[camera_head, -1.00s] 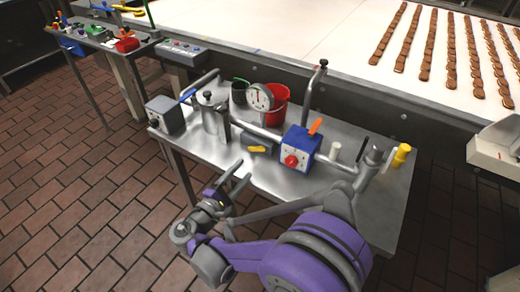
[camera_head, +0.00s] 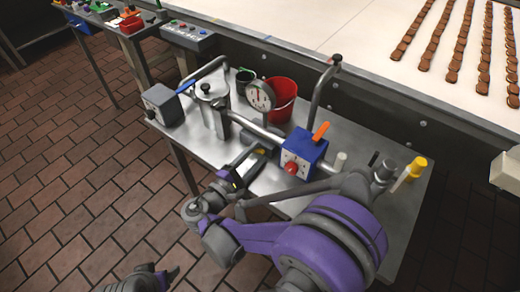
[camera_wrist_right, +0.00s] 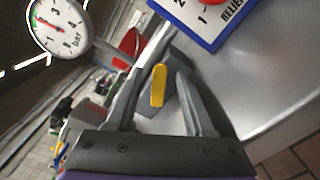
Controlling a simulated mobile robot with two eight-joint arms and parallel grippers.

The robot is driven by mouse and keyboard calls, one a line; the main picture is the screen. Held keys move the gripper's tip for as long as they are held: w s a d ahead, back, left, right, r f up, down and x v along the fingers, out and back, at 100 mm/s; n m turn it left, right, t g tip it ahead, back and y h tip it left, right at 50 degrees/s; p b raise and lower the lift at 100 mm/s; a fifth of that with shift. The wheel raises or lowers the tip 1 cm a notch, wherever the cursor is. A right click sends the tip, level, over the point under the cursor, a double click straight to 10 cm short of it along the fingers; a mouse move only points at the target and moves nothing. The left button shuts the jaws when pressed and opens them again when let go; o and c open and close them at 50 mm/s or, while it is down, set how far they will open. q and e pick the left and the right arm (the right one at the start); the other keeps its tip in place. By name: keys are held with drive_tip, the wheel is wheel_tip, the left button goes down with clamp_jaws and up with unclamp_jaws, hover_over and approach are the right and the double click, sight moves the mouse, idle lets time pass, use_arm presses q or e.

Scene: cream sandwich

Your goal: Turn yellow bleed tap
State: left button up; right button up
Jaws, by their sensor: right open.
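The yellow bleed tap (camera_wrist_right: 158,85) is a small yellow lever on a grey block on the steel table. In the right wrist view it shows between the two fingers of my right gripper (camera_wrist_right: 168,66), with a gap to each side. In the head view the right gripper (camera_head: 255,157) is open over the grey block and largely covers the tap (camera_head: 261,152). I cannot tell how far the fingertips are above the block. Part of my left gripper (camera_head: 165,277) shows at the lower left edge, away from the table; its jaw opening is unclear.
A blue box (camera_head: 305,150) with a red knob and orange lever stands right of the tap. A pressure gauge (camera_head: 260,96), red bucket (camera_head: 281,100), steel pot (camera_head: 211,103) and pipes stand behind.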

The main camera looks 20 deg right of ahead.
drive_tip(key=shift+s, duration=0.1)
drive_tip(key=shift+c, duration=0.6)
clamp_jaws()
drive_tip(key=shift+r+n, duration=0.1)
drive_tip(key=shift+n, duration=0.2)
drive_tip(key=n, duration=0.2)
drive_tip(key=w+r+n, duration=0.1)
drive_tip(key=n, duration=0.1)
drive_tip(key=shift+a, duration=0.3)
drive_tip(key=shift+w+a+r+n, duration=0.15)
drive_tip(key=shift+n, duration=0.65)
drive_tip(key=shift+w+a+r+n, duration=0.1)
drive_tip(key=shift+w+a+n, duration=0.1)
drive_tip(key=shift+n, duration=0.6)
drive_tip(key=shift+w+a+r+n, duration=0.1)
drive_tip(key=shift+w+r+n, duration=0.05)
drive_tip(key=shift+n, duration=0.65)
